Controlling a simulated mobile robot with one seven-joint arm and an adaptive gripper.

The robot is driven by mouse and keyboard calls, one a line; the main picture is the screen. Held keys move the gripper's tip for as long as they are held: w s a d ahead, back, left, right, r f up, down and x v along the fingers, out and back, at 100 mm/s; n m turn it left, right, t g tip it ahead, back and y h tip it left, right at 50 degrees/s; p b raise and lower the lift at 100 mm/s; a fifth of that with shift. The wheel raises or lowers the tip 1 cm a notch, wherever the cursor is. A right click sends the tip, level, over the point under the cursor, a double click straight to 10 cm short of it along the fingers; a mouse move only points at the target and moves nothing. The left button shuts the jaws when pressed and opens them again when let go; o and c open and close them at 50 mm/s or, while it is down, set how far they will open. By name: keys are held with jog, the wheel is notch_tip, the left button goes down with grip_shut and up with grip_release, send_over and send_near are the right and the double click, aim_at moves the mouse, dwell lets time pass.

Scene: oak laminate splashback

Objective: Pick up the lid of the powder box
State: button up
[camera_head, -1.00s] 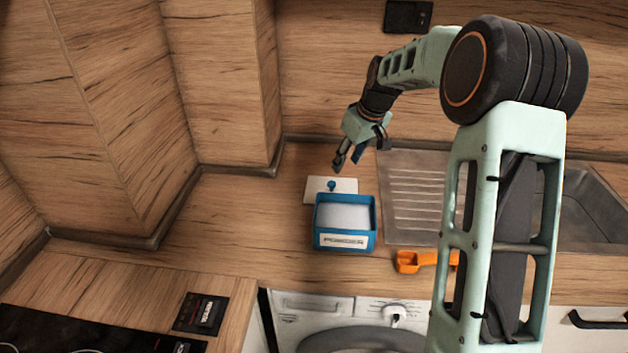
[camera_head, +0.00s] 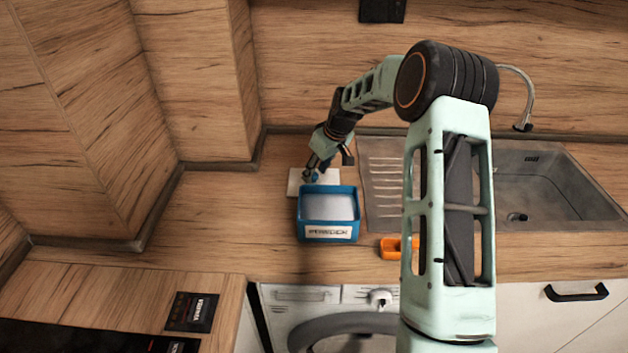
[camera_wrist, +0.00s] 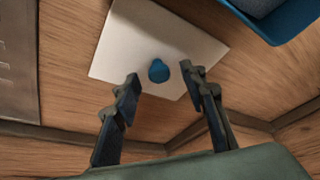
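The lid (camera_head: 295,181) is a flat white plate with a small round blue knob. It lies on the wooden counter just behind the blue powder box (camera_head: 328,232), which is open at the top, filled with white powder and labelled on its front. In the wrist view the lid (camera_wrist: 125,40) and its knob (camera_wrist: 158,71) show clearly. My gripper (camera_head: 308,177) is low over the lid. In the wrist view my gripper (camera_wrist: 160,79) is open, its two fingertips on either side of the knob, with gaps visible. The box's corner (camera_wrist: 278,35) shows at the upper right.
An orange scoop (camera_head: 390,248) lies right of the box, partly hidden by my arm. The sink (camera_head: 545,185) with its ribbed drainboard (camera_head: 381,180) is to the right. The counter left of the box is clear, up to the wooden wall.

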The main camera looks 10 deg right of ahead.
jog(key=shift+w+f, duration=0.2)
jog(key=shift+f, duration=0.2)
jog(key=c, duration=1)
